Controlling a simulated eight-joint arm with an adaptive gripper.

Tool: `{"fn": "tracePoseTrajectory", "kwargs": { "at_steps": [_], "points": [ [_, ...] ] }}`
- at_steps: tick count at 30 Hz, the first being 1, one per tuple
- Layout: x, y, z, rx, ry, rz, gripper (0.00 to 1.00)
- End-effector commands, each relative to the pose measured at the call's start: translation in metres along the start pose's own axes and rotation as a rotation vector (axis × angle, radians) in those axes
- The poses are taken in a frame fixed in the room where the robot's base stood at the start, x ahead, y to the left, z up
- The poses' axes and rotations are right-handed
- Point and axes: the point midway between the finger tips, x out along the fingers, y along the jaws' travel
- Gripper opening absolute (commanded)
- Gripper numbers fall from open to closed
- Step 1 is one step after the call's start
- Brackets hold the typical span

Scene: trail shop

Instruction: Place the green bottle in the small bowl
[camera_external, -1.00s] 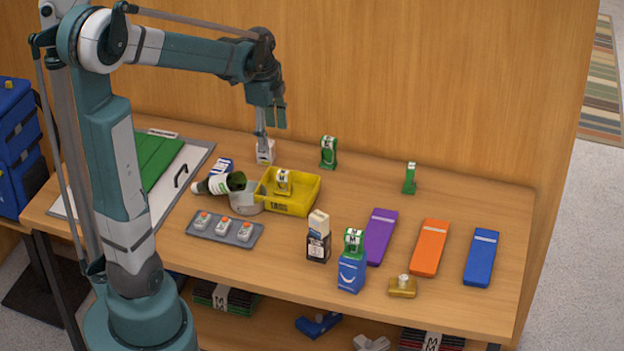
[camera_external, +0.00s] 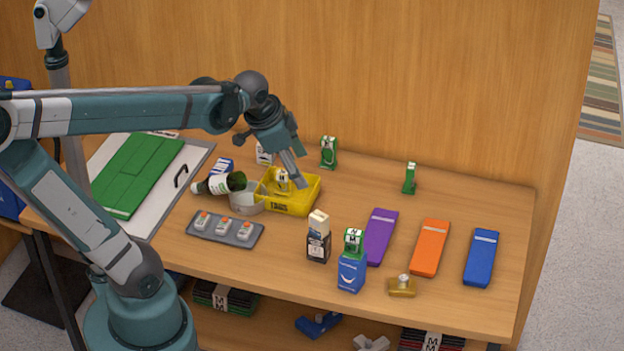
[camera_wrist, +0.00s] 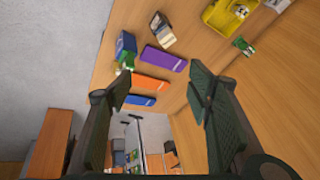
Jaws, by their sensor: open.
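The green bottle (camera_external: 236,181) has a white label and lies on its side, left of the yellow bin. Its wide end is at the rim of the small pale grey bowl (camera_external: 247,204); I cannot tell whether it rests on the rim or just behind it. My gripper (camera_external: 300,182) is open and empty, above the right back part of the yellow bin, to the right of the bottle and apart from it. In the wrist view its open fingers (camera_wrist: 158,85) have nothing between them. Neither bottle nor bowl can be made out there.
The yellow bin (camera_external: 293,208) holds a small yellow-and-white item, right of the bowl. A grey tray (camera_external: 225,231) with several small items lies in front. Green-and-white items (camera_external: 328,153) stand behind. Purple (camera_external: 380,237), orange (camera_external: 430,247) and blue (camera_external: 481,257) cases lie at right.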

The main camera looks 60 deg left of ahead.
Motion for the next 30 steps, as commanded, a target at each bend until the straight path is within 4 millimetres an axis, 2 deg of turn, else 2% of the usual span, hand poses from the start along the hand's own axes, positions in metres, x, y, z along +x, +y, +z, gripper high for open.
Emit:
{"fn": "tracePoseTrajectory", "kwargs": {
  "at_steps": [3, 15, 21, 30],
  "points": [
    [-0.007, 0.027, 0.002, -0.058, 0.041, 0.002, 0.51],
    [-0.024, 0.099, 0.012, -0.265, 0.169, 0.039, 0.51],
    [-0.028, 0.116, 0.017, -0.326, 0.202, 0.059, 0.51],
    [-0.028, 0.12, 0.017, -0.341, 0.21, 0.064, 0.51]
  ]
}}
